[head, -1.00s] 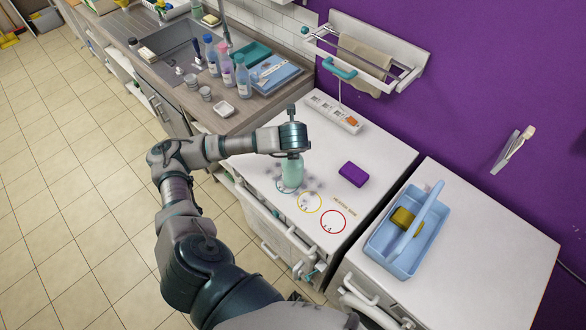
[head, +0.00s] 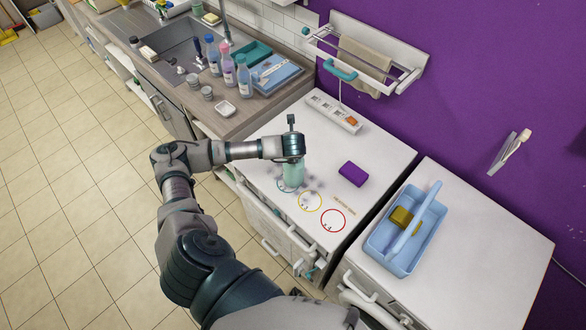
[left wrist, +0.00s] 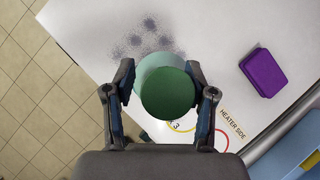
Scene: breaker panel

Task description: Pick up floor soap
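A pale green bottle (head: 293,174) with a dark green cap stands upright on the white cabinet top, at the blue-grey circle; no label is readable. In the left wrist view the cap (left wrist: 168,93) is seen from above, off to the right of the paler body. My left gripper (head: 292,160) points down over the bottle and hides its top. In the left wrist view its open fingers (left wrist: 160,78) stand on either side of the bottle, very close to it; no firm grip is visible. My right gripper is out of view.
A purple sponge-like block (head: 353,174) lies right of the bottle. Yellow (head: 310,201) and red (head: 333,220) circles and dark smudges mark the top. A power strip (head: 334,111) lies behind. A blue caddy (head: 405,232) stands on the right cabinet. Several bottles stand by the sink.

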